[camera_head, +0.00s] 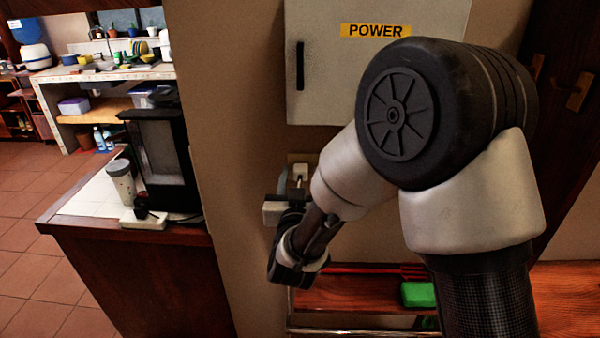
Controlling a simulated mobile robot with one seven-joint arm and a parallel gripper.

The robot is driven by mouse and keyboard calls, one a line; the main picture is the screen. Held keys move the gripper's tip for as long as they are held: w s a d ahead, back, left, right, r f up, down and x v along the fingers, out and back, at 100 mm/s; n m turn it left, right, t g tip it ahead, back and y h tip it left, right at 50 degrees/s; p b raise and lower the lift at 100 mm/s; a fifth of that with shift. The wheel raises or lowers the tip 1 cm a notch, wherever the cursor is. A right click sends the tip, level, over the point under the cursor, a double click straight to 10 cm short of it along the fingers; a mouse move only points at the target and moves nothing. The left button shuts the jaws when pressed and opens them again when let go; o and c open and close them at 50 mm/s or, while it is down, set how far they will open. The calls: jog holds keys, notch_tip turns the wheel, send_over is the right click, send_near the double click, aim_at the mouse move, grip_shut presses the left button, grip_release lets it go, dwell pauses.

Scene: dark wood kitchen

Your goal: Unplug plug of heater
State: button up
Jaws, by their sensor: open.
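A pale wall socket (298,160) sits below the power cabinet, with a white plug (300,172) at it. The plug is small and partly hidden by my arm. My gripper (284,208) is open, just below and left of the plug, close to the wall. My wrist and forearm cover part of it, and I cannot tell whether it touches the plug. A black appliance with a grey front (160,150) stands on the counter at left. It may be the heater; I cannot trace a cord from it to the wall plug.
A grey cabinet marked POWER (330,80) hangs above the socket. A red wooden shelf (345,294) with a green block (418,294) lies below. A white power strip (143,220) and a jar (121,183) are on the left counter. Open tiled floor (25,275) lies far left.

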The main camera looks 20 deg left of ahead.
jog(key=shift+c, duration=0.2)
dwell(0.3)
grip_shut()
jog(key=shift+s+b, duration=0.1)
jog(key=shift+b, duration=0.2)
jog(key=shift+b+v, duration=0.7)
jog(key=shift+v, duration=2.2)
